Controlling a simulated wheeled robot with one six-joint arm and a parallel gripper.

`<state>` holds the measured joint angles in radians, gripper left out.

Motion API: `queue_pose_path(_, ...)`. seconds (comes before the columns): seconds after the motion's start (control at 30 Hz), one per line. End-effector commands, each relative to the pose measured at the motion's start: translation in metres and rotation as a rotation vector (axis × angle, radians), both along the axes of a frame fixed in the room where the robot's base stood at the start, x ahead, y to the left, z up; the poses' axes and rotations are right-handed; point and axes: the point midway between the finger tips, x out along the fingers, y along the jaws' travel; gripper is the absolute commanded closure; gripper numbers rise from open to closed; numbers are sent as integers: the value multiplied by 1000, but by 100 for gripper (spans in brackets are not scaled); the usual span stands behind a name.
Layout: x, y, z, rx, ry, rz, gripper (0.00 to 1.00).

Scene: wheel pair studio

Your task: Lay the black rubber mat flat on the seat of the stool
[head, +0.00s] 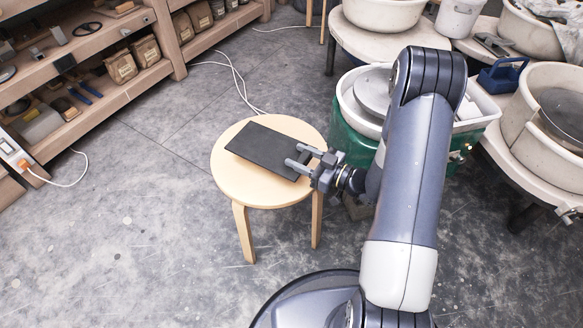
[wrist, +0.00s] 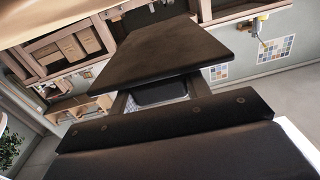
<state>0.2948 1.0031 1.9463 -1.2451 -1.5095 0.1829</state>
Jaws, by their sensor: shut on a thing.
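The black rubber mat (head: 265,147) is a thin dark rectangle, over the seat of the round pale wood stool (head: 230,182) in the head view. My gripper (head: 299,156) is shut on the mat's right end. The mat looks roughly level and lies within the seat's outline. I cannot tell for sure whether it touches the seat or is held just above it. In the wrist view the mat (wrist: 160,52) extends away beyond the dark gripper parts. The stool's seat is not clearly seen there.
Shelves (head: 100,45) with bags and tools stand at the upper left. A green tub (head: 350,146) with a white basin is close to the stool's right. Pottery wheels (head: 553,115) stand farther right. A white cable (head: 238,82) lies behind the stool. The floor at left is clear.

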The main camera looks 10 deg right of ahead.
Motion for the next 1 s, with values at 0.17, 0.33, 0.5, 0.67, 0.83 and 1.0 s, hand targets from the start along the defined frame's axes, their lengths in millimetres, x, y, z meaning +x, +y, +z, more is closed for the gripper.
queue_pose_path(0.17, 0, 0, -22, 1, 0, -1, 82)
queue_pose_path(0.33, 0, 0, -39, 0, 0, -1, 82)
queue_pose_path(0.5, 0, 0, -60, 0, 0, -1, 82)
queue_pose_path(0.67, 0, 0, -59, 0, -2, -1, 82)
queue_pose_path(0.83, 0, 0, -62, 0, -1, -1, 82)
queue_pose_path(1.0, 0, 0, -61, -1, -1, -1, 44)
